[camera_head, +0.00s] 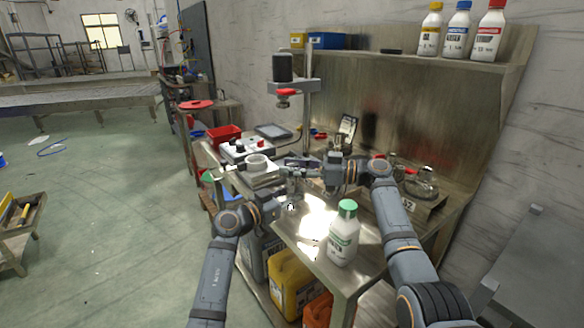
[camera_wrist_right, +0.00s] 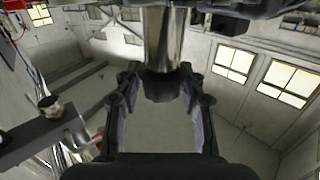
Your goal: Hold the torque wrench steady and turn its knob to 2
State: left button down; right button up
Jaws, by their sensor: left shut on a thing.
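The torque wrench shows in the right wrist view as a bright chrome shaft (camera_wrist_right: 162,40) with a dark knob-like end (camera_wrist_right: 163,90). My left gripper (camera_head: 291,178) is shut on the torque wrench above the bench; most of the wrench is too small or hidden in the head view. My right gripper (camera_head: 325,172) is just right of the left one. In the right wrist view its fingers (camera_wrist_right: 160,108) stand apart on both sides of the dark end. The scale on the knob is not readable.
A white bottle with a green cap (camera_head: 344,233) stands near the bench's front edge. Several bottles stand on the shelf (camera_head: 400,55).

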jog(key=shift+o, duration=1.1)
jog(key=s+d, duration=0.2)
jog(key=d, duration=0.9)
jog(key=shift+s+d, duration=0.15)
jog(key=shift+d, duration=0.25)
pick_arm(q)
jog(key=c, duration=1)
grip_release()
jog(key=shift+a, duration=0.1)
